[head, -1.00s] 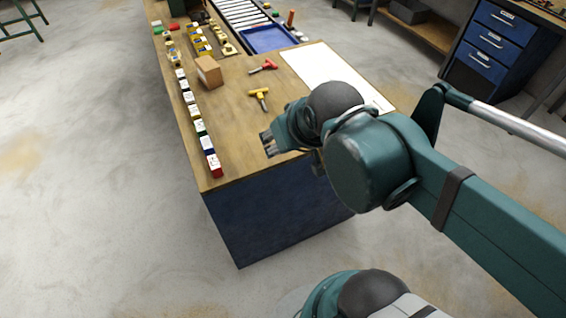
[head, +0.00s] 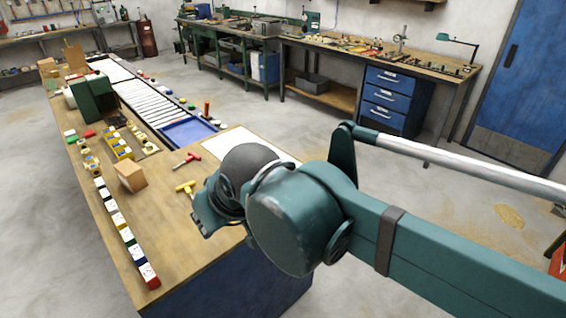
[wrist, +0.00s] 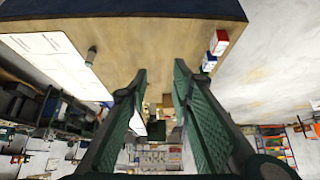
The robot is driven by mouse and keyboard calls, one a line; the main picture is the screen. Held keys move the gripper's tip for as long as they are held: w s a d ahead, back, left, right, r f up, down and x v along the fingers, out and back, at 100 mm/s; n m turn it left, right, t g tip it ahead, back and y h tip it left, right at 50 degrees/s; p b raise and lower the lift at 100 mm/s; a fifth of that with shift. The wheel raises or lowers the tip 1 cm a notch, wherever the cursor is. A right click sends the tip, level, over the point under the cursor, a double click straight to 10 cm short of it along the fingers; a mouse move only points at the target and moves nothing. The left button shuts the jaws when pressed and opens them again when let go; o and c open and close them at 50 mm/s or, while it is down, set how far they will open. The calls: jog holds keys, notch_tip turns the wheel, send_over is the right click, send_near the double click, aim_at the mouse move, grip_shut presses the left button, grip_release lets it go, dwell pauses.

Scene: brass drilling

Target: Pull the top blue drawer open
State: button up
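The blue drawer unit (head: 394,98) stands under the far workbench at the upper right of the head view. It has three drawers with light handles, one above another. The top blue drawer (head: 388,78) looks shut. My gripper shows in the wrist view (wrist: 158,88) with its two green fingers apart and nothing between them. In the head view my arm hides most of the gripper, which is above the near wooden table, well away from the drawers.
The near table (head: 170,240) carries a cardboard box (head: 130,177), a row of coloured blocks, a yellow-handled tool (head: 186,187) and a red-handled tool (head: 187,160). A blue tray (head: 188,131) lies beyond. Clear floor (head: 330,133) separates this table from the drawer unit.

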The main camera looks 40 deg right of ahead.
jog(key=w+d+r+g+p, duration=0.1)
jog(key=w+d+r+g, duration=0.1)
jog(key=w+d+r, duration=0.6)
jog(key=w+d+r+g, duration=0.1)
jog(key=w+d+r, duration=0.4)
jog(key=w, duration=0.5)
jog(key=w+d+f+g+p, duration=0.1)
jog(key=w+d, duration=0.7)
jog(key=d, duration=0.4)
jog(key=w+d+f+g, duration=0.2)
jog(key=w+d, duration=0.6)
jog(key=d, duration=0.4)
jog(key=w+d+f+y, duration=0.1)
jog(key=d+f, duration=0.2)
jog(key=d, duration=0.4)
jog(key=w+d+f+g+p, duration=0.1)
jog(key=d+f, duration=0.3)
jog(key=d, duration=0.4)
jog(key=w+d+f+y, duration=0.1)
jog(key=d+f, duration=0.2)
jog(key=d, duration=0.4)
notch_tip(320, 180, down, 25)
jog(key=shift+w+d+f, duration=0.15)
jog(key=shift+d+f, duration=0.05)
jog(key=shift+d, duration=0.05)
